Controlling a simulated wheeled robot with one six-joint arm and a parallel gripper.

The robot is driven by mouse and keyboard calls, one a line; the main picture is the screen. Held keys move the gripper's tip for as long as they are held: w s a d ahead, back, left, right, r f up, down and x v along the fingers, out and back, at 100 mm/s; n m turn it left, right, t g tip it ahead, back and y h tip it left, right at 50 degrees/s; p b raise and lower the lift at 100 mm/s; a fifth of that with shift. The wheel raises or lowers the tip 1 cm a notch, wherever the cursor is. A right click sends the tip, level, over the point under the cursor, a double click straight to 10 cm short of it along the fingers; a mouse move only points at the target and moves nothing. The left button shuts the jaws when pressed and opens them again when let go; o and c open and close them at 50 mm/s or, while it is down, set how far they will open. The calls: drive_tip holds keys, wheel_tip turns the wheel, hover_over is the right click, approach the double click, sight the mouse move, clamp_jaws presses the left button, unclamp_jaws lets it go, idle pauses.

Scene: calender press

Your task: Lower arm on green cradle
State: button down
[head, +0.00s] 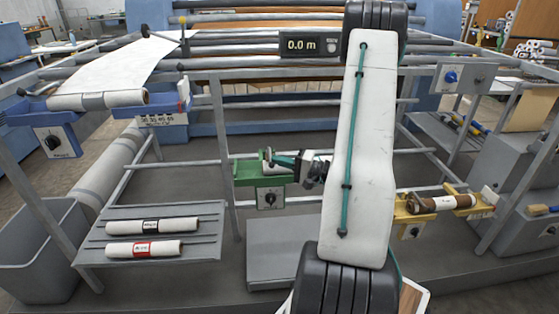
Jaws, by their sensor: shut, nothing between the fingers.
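The green cradle (249,169) is mounted on the machine's frame at the middle of the head view, above a green box with a dark dial (270,199). My gripper (279,160) reaches in from the right, just over the cradle's right part. Its fingers look closed, with nothing visible between them. A small pale upright piece (268,158) stands at the fingertips and may be the cradle's arm. I cannot tell whether the fingers touch it or how far it is raised. My gripper hides the cradle's right end.
A blue cradle (178,99) holds a white roll (98,100) at left. A grey tray (95,228) bears two white rolls. A counter (312,46) reads 0.0 m. Frame rails surround the green cradle.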

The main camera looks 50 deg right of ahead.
drive_tip(key=shift+a+f, duration=0.1)
drive_tip(key=shift+f, duration=0.05)
drive_tip(key=s+d, duration=0.6)
drive_tip(key=s, duration=0.1)
drive_tip(key=shift+d, duration=0.35)
idle(0.3)
